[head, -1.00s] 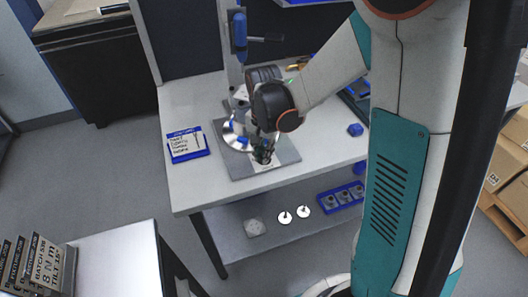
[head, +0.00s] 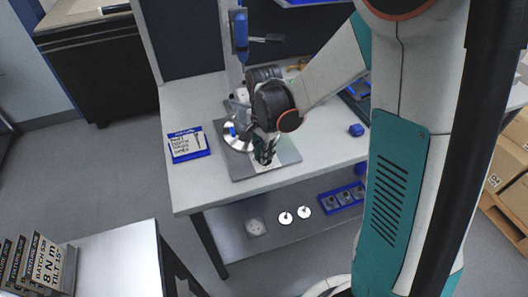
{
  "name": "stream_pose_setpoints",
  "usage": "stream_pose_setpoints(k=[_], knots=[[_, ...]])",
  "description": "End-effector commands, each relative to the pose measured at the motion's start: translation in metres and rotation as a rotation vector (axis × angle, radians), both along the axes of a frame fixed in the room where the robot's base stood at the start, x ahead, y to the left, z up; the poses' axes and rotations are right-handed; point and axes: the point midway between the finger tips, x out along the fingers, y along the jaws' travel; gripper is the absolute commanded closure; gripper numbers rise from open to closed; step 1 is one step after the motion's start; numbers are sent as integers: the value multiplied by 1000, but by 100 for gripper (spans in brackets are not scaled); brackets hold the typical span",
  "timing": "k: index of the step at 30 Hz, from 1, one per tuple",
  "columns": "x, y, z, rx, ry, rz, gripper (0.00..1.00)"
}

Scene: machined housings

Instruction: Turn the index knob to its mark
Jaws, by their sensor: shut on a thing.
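The index knob is hidden by my gripper's fingers, and I cannot make out its mark. My gripper (head: 265,158) points down over the grey plate (head: 240,171) on the workbench. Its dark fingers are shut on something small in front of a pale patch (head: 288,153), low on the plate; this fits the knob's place. A shiny round metal disc (head: 232,140) with a small blue part lies just left of the fingers, partly covered by my wrist.
A blue-framed label card (head: 188,144) lies left of the plate. A small blue block (head: 356,130) sits to the right. A blue upright tool (head: 239,35) hangs behind my wrist. The lower shelf holds white discs (head: 285,218) and a blue tray (head: 341,199).

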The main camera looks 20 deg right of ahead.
Motion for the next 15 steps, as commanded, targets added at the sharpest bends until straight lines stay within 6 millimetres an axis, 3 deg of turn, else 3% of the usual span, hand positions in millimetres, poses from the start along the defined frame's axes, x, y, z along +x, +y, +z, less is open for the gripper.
stream_pose_setpoints(k=[4, 5, 7, 15], knots=[[0, 0, 0, 0, -1, 1, 100], [0, 0, 0, 0, -1, 1, 85], [0, 0, 0, 0, -1, 1, 69], [0, 0, 0, 0, 0, 1, 69]])
